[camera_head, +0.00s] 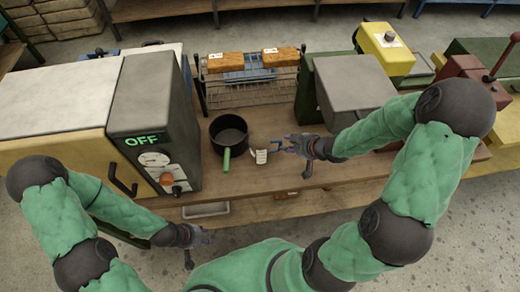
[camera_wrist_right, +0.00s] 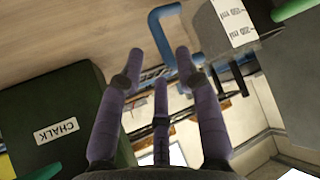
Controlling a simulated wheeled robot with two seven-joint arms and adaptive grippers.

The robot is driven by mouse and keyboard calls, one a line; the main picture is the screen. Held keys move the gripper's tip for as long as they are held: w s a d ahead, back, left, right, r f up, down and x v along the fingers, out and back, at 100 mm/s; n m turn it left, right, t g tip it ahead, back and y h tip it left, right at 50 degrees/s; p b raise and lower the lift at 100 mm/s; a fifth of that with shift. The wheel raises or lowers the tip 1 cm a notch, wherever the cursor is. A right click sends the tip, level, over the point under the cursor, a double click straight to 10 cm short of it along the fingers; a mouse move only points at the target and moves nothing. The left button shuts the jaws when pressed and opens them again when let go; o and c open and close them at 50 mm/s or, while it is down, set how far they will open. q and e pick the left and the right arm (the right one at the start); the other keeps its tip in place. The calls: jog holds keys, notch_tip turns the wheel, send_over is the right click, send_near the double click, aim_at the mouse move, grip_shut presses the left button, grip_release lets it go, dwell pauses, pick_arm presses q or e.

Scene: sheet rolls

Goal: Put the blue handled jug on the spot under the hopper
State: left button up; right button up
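The jug shows in the right wrist view as a grey body with a white measuring label (camera_wrist_right: 232,22) and a blue handle (camera_wrist_right: 157,28). In the head view its pale marked label (camera_head: 261,157) shows on the bench, just left of my right gripper (camera_head: 284,147). In the wrist view my right gripper (camera_wrist_right: 160,60) is open, its fingers spread close to the blue handle. I cannot tell whether a finger touches it. My left gripper (camera_head: 206,237) is low in front of the bench, apart from the jug; its opening is unclear. I cannot clearly identify the hopper or the spot.
A dark pot (camera_head: 228,125) with a green handle stands left of the jug. A machine marked OFF (camera_head: 150,105) is further left. A wire rack (camera_head: 250,90) with orange blocks stands behind. A grey box (camera_head: 352,82) is to the right. A green CHALK container (camera_wrist_right: 55,120) shows in the wrist view.

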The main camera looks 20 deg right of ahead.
aim_at(281, 144)
jog(key=b+x, duration=0.1)
jog(key=x, duration=0.1)
jog(key=b+x, duration=0.2)
jog(key=x, duration=0.1)
jog(key=shift+s+f, duration=0.2)
jog(key=shift+f, duration=0.05)
jog(key=shift+w+f, duration=0.3)
jog(key=shift+w, duration=0.05)
jog(key=shift+c, duration=0.3)
grip_shut()
